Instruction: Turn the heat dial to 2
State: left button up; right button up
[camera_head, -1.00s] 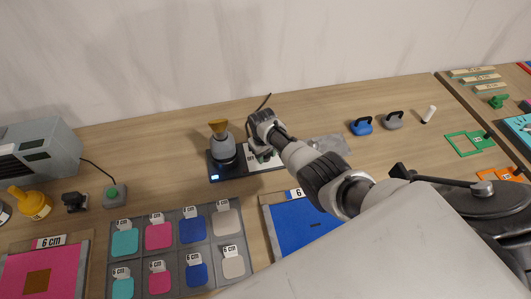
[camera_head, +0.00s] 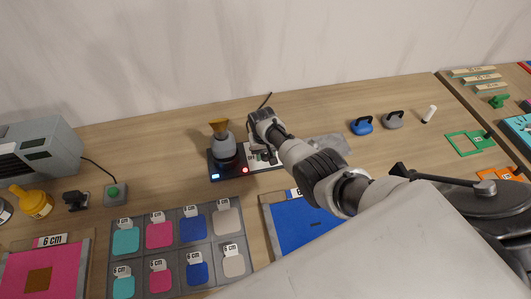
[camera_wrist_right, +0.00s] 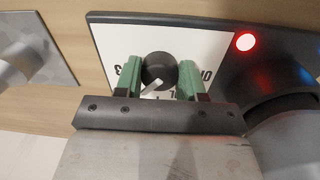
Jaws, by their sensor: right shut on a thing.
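The heat dial (camera_wrist_right: 158,70) is a round black knob with a white pointer, on a white panel (camera_wrist_right: 105,30) with black markings. In the right wrist view its pointer aims down and left; a 3 is readable at the left, other markings are partly hidden. My right gripper (camera_wrist_right: 160,78) has its green fingers on both sides of the dial, shut on it. In the head view the right gripper (camera_head: 264,150) is over the white panel and hides the dial. A red light (camera_wrist_right: 245,41) glows on the black base (camera_head: 228,166) beside the panel. My left gripper is not in view.
A grey flask-like device with an orange funnel top (camera_head: 222,140) stands on the black base left of the gripper. A grey tray of coloured squares (camera_head: 206,240) and a blue board (camera_head: 300,225) lie in front. Blue and grey handled pieces (camera_head: 361,126) stand to the right.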

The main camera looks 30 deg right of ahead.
jog(key=o, duration=0.9)
jog(key=shift+r, duration=0.1)
jog(key=shift+r, duration=0.3)
jog(key=r, duration=0.3)
jog(key=r+p, duration=0.1)
jog(key=r, duration=0.6)
jog(key=shift+w+a, duration=0.1)
jog(key=shift+a, duration=0.15)
